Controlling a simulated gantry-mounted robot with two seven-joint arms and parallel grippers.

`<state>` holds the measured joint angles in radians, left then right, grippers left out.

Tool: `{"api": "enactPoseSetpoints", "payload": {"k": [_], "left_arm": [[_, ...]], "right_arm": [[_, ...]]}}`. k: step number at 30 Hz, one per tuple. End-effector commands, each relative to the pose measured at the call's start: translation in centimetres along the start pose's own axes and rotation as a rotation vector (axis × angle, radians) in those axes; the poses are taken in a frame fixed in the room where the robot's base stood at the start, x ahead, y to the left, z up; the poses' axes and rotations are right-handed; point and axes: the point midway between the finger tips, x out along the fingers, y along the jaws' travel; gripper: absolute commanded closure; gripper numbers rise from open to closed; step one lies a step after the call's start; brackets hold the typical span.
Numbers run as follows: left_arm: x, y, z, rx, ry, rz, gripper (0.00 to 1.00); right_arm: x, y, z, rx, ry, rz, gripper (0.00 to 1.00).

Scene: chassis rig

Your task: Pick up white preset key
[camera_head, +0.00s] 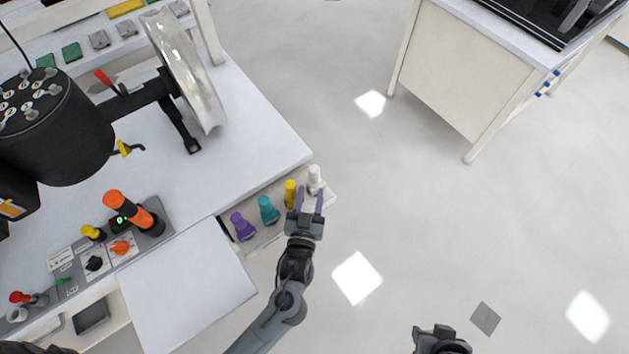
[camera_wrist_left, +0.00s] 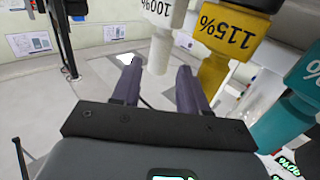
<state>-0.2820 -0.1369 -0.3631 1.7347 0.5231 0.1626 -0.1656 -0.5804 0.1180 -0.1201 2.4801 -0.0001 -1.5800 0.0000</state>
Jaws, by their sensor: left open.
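The white preset key (camera_head: 315,180) stands at the right end of a row of keys on a small pale ledge at the table's edge. In the left wrist view the white key (camera_wrist_left: 164,35) is marked 100%, and its narrow lower end shows between the two fingertips. My left gripper (camera_head: 309,199) is open, with its purple-grey fingers pointing at the white key. It also shows open in the left wrist view (camera_wrist_left: 159,78). I cannot tell whether a finger touches the key. My right gripper (camera_head: 440,340) is partly visible at the bottom edge; its fingers are not clear.
Beside the white key stand a yellow key (camera_head: 290,193) marked 115%, a teal key (camera_head: 268,210) and a purple key (camera_head: 242,226). A control panel (camera_head: 125,240) with an orange-topped lever lies left. A pale cabinet (camera_head: 460,75) stands back right. Open floor lies right of the ledge.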

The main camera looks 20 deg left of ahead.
Motion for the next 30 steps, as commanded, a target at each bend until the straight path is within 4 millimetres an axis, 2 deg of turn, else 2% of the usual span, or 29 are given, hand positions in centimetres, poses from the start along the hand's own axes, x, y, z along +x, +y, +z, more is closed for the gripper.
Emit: {"api": "enactPoseSetpoints", "payload": {"k": [5, 16, 26, 30], "left_arm": [[0.9, 0.0, 0.1, -0.001, 0.000, 0.000, 0.56], [5.1, 0.0, 0.1, -0.001, 0.001, 0.001, 0.56], [5.6, 0.0, 0.0, -0.001, -0.001, 0.001, 0.56], [5.6, 0.0, 0.0, -0.001, -0.001, 0.001, 0.76]], "right_arm": [[0.3, 0.0, 0.1, 0.000, 0.000, 0.000, 0.57], [1.8, -0.1, 0.6, 0.000, -0.001, 0.000, 0.57], [1.8, 0.0, 0.6, -0.003, -0.001, 0.002, 0.57], [1.8, 0.0, 0.6, -0.004, -0.001, 0.003, 0.57]]}}
